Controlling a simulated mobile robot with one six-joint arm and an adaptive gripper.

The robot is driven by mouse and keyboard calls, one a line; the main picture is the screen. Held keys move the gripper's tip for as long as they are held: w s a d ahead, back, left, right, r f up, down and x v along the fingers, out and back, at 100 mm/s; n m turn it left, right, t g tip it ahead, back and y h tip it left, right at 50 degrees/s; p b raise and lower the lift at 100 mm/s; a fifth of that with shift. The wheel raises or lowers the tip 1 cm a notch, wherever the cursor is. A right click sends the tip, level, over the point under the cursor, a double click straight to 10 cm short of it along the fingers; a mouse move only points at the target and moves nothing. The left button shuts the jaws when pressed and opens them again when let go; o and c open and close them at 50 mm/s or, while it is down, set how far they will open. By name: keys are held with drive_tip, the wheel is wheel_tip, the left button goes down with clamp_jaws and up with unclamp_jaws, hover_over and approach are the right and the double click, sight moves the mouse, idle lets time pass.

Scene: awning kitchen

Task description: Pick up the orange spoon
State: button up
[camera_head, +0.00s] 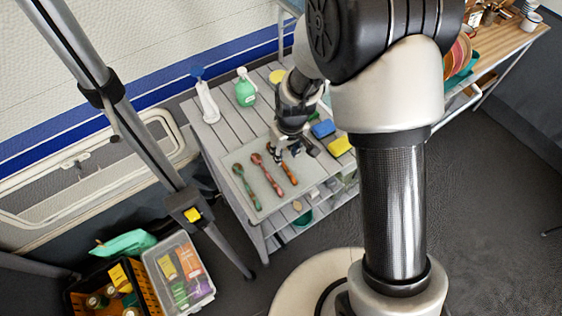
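The orange spoon (289,173) lies on a pale grey tray (265,202) on the slatted grey table, rightmost of three spoons. A reddish spoon (267,173) lies to its left, and a green spoon (246,186) lies furthest left. My gripper (293,152) points down over the tray's back right part, by the far end of the orange spoon. Its fingers look spread apart, with nothing visible between them. The gripper hides part of the spoon's far end; I cannot tell whether they touch.
A blue sponge (323,129) and a yellow sponge (340,146) lie right of my gripper. A grey pole (150,150) rises left of the table. Crates (182,275) stand on the floor.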

drive_tip(key=f, duration=0.1)
drive_tip(key=f+b, duration=0.1)
drive_tip(key=f, duration=0.2)
drive_tip(key=shift+w+a+f+b, duration=0.1)
drive_tip(key=shift+a+f+b, duration=0.25)
drive_tip(key=shift+f, duration=0.05)
drive_tip(key=shift+c, duration=0.3)
clamp_jaws()
